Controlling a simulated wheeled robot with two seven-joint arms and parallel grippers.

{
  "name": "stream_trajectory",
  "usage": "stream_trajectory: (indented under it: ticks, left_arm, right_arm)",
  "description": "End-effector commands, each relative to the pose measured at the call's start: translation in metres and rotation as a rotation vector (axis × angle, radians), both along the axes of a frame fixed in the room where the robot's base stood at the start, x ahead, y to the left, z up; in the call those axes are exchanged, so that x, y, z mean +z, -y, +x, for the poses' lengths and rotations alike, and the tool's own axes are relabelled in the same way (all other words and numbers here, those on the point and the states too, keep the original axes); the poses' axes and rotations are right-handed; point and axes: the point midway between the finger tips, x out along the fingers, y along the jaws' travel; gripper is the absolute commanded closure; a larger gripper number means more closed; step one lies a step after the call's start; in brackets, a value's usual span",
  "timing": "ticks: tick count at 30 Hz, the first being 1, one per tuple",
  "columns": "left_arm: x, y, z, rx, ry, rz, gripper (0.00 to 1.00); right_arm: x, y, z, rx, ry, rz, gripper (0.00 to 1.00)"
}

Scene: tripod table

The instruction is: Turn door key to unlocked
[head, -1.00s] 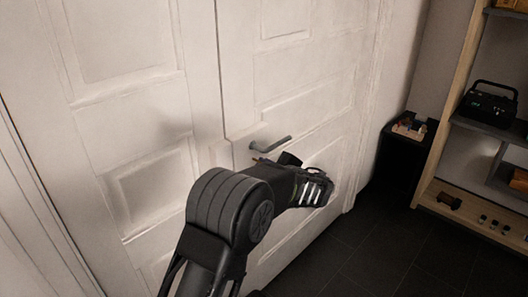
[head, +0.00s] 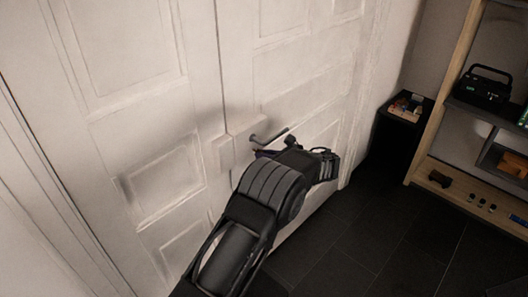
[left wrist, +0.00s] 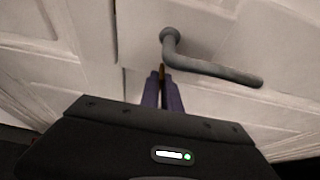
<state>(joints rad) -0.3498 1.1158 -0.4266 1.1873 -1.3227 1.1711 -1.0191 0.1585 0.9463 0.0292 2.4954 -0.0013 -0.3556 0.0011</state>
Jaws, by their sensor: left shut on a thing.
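A white panelled double door (head: 300,95) fills the left and middle of the head view. Its grey lever handle (head: 268,138) sticks out to the right; it also shows in the left wrist view (left wrist: 212,66). The door key (left wrist: 162,70) is a small brass-coloured sliver just below the handle's base in the left wrist view. My left gripper (left wrist: 162,82) is shut on the key, its two purple fingers close together around it. In the head view my left arm hides the key and most of the gripper. My right gripper is out of view.
A wooden shelf unit (head: 441,120) with a black radio (head: 484,88) stands at the right. A dark stand (head: 396,140) with a small box (head: 407,104) on top is beside the door. Dark tiled floor (head: 370,235) lies clear at the lower right.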

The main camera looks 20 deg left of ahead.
Motion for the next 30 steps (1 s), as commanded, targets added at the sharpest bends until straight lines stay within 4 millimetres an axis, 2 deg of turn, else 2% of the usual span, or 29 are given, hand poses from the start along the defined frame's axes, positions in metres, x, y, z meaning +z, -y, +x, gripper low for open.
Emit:
stream_trajectory:
  ticks: [13, 14, 21, 30]
  left_arm:
    - [-0.0002, -0.0007, -0.0001, 0.001, -0.011, 0.005, 1.00]
    - [-0.0001, -0.0006, 0.0000, 0.000, -0.011, 0.005, 0.91]
    - [0.0000, -0.0005, 0.0001, 0.001, -0.010, 0.005, 0.72]
    - [0.0007, 0.0018, -0.0002, 0.000, -0.010, 0.004, 0.72]
  right_arm:
    - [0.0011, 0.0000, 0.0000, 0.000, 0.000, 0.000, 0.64]
    - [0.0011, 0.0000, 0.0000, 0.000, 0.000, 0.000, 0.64]
    - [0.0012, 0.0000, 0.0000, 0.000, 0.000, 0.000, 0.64]
    - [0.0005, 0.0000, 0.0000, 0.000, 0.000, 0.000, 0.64]
